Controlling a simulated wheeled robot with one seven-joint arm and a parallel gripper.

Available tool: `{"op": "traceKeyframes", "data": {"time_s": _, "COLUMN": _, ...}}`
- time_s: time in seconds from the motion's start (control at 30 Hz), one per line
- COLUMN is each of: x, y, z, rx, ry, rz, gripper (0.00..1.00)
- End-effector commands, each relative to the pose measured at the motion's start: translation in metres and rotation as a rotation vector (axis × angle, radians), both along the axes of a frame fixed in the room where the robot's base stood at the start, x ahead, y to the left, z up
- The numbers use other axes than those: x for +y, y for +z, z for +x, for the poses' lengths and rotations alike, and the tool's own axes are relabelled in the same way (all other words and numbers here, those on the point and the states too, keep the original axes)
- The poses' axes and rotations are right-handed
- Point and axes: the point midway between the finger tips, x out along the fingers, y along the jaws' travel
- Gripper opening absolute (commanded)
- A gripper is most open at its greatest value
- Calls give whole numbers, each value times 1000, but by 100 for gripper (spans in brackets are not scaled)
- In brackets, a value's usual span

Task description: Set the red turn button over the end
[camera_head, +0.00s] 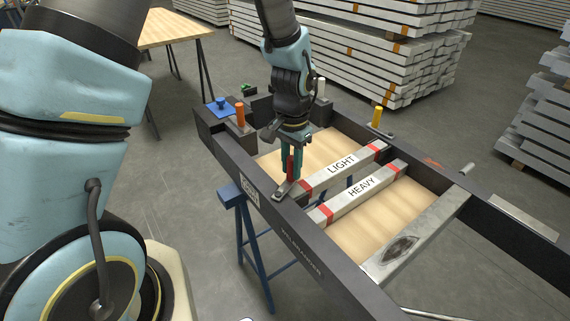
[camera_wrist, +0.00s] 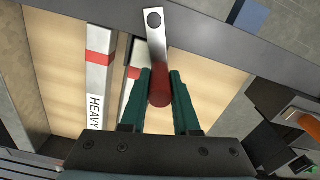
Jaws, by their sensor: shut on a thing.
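The red turn button shows in the wrist view as a metal strip (camera_wrist: 155,40) pivoted on the dark frame rail, with a red knob (camera_wrist: 160,88) at its inner end. My gripper (camera_wrist: 160,76) is shut on the red knob, one green finger on each side. In the head view my gripper (camera_head: 290,170) points down at the near rail, beside the end of the LIGHT bar (camera_head: 343,166). In the wrist view the strip points inward beside the LIGHT bar's end; fingers hide part of that bar, so any overlap is unclear.
The HEAVY bar (camera_head: 362,188) lies parallel to the LIGHT bar. A yellow knob (camera_head: 377,116) stands at the far rail, an orange knob (camera_head: 240,114) and a blue part (camera_head: 221,104) at the left corner. A blue trestle (camera_head: 245,225) supports the frame.

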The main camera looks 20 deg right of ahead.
Motion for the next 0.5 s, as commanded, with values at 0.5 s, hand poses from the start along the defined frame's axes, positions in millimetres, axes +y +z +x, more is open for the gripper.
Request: {"op": "traceKeyframes", "data": {"time_s": 0.5, "x": -9, "y": 0, "z": -18, "rx": 0, "ry": -317, "rz": -1, "gripper": 0}}
